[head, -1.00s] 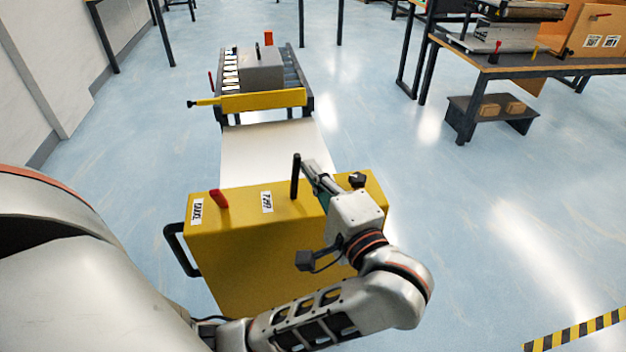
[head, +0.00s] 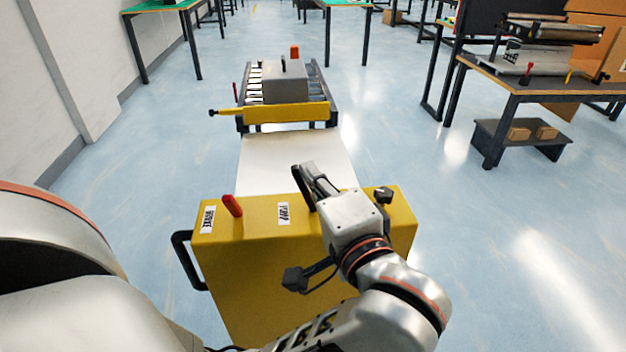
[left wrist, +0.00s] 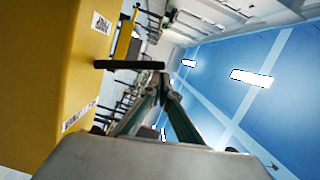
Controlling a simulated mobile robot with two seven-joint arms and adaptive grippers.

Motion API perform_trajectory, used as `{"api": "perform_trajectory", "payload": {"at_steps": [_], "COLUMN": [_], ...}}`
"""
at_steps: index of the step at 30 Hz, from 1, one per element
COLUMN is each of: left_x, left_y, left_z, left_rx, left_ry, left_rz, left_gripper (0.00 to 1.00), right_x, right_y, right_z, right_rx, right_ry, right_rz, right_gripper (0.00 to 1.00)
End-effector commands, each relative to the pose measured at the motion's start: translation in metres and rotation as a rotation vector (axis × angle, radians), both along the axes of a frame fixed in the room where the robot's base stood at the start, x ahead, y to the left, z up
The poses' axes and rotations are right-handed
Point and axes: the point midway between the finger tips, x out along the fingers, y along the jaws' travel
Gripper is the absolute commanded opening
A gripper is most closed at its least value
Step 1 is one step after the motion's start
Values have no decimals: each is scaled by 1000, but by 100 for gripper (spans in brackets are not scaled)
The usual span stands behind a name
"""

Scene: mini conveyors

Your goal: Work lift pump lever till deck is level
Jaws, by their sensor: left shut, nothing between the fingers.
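The yellow cart (head: 258,245) stands in front of me, with its white deck (head: 290,163) stretching away behind it. The black pump lever (head: 302,192) rises from the cart's top beside the PUMP label (head: 284,213) and leans to the left. My left gripper (head: 307,168) is shut and empty, with its fingertips beside the lever's upper part. In the left wrist view, the lever (left wrist: 122,65) is a dark bar whose end meets the fingertips (left wrist: 161,76); whether they press on it is unclear. The lever's foot is partly hidden by the gripper. My right gripper is out of view.
A red lever (head: 232,205) stands beside another label on the cart's left, and a black knob (head: 383,194) at its right. Beyond the deck is a roller conveyor with a yellow bar (head: 285,113) and a grey box (head: 286,86).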

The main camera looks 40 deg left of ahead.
Motion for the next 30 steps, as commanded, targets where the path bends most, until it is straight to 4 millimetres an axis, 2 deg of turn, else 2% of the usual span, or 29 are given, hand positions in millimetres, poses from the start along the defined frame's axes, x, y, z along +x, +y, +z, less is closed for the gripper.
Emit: {"api": "perform_trajectory", "payload": {"at_steps": [9,15,30], "left_x": [-1,-1,-1], "left_y": [1,1,1], "left_z": [59,82,88], "left_rx": [-5,-4,-2], "left_ry": [-6,-3,0], "left_rz": [0,1,1], "left_gripper": [0,0,0], "right_x": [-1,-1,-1], "right_y": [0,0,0], "right_z": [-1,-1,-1], "right_rx": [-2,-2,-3], "right_ry": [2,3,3], "right_rz": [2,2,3], "right_gripper": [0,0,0]}}
